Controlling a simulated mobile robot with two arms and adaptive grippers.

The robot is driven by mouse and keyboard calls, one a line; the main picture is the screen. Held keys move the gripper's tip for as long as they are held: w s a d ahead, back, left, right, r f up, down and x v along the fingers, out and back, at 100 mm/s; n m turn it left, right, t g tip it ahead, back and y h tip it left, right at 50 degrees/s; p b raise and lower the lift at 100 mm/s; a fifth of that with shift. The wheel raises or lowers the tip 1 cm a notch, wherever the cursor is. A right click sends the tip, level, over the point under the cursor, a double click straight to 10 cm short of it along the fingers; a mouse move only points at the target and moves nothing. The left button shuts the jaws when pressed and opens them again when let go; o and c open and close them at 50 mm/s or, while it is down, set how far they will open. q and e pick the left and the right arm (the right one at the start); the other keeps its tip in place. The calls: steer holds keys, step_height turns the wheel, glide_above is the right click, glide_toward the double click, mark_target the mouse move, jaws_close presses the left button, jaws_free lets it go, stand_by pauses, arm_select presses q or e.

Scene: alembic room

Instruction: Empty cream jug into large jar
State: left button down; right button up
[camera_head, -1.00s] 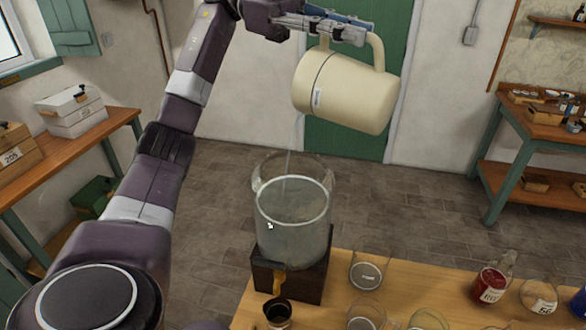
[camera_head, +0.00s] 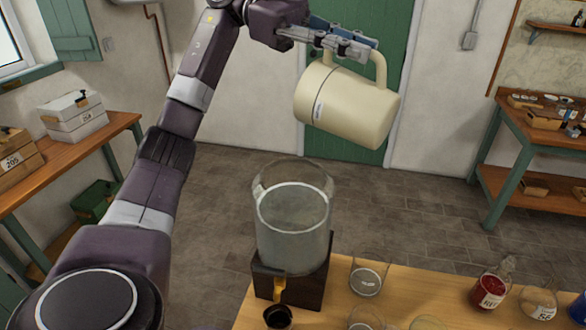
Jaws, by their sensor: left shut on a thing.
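My left gripper (camera_head: 372,50) is shut on the handle of the cream jug (camera_head: 348,104). It holds the jug in the air, tilted far over, above and slightly right of the large jar. The jug's mouth end is at the left, and its inside is hidden. The large clear glass jar (camera_head: 290,240) stands upright on a dark block stand at the table's edge. It holds a greyish, cloudy liquid up to below its rim. No stream shows between jug and jar. My right gripper is not in view.
A small dark cup (camera_head: 278,316) sits below the jar's tap. Several glass vessels stand right of the jar on the wooden table (camera_head: 420,292), including a clear beaker (camera_head: 366,276) and a red-filled flask (camera_head: 490,288). Side benches stand left and right. The air around the jug is clear.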

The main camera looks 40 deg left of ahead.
mark_target(392, 95)
arm_select(q)
steer(key=d+y+p, duration=0.1)
steer(key=d+f+y+p, duration=0.1)
steer(key=d, duration=0.1)
steer(key=d+f+y+p, duration=0.2)
steer(key=d+f+y, duration=0.1)
steer(key=shift+w+f+g+p, duration=0.3)
steer(key=shift+w+f+p, duration=0.05)
steer(key=shift+f+p, duration=0.05)
steer(key=shift+d+f+y, duration=0.3)
steer(key=shift+d+f, duration=0.1)
steer(key=shift+f, duration=0.1)
steer(key=f+y, duration=0.1)
steer(key=d+f+y, duration=0.1)
steer(key=f, duration=0.1)
steer(key=d+f+y, duration=0.1)
steer(key=shift+w+f+g, duration=0.25)
steer(key=shift+g, duration=0.05)
steer(key=d+f+g+y, duration=0.1)
steer(key=d+f+y, duration=0.5)
steer(key=y, duration=0.1)
steer(key=shift+w, duration=0.3)
stand_by(0.7)
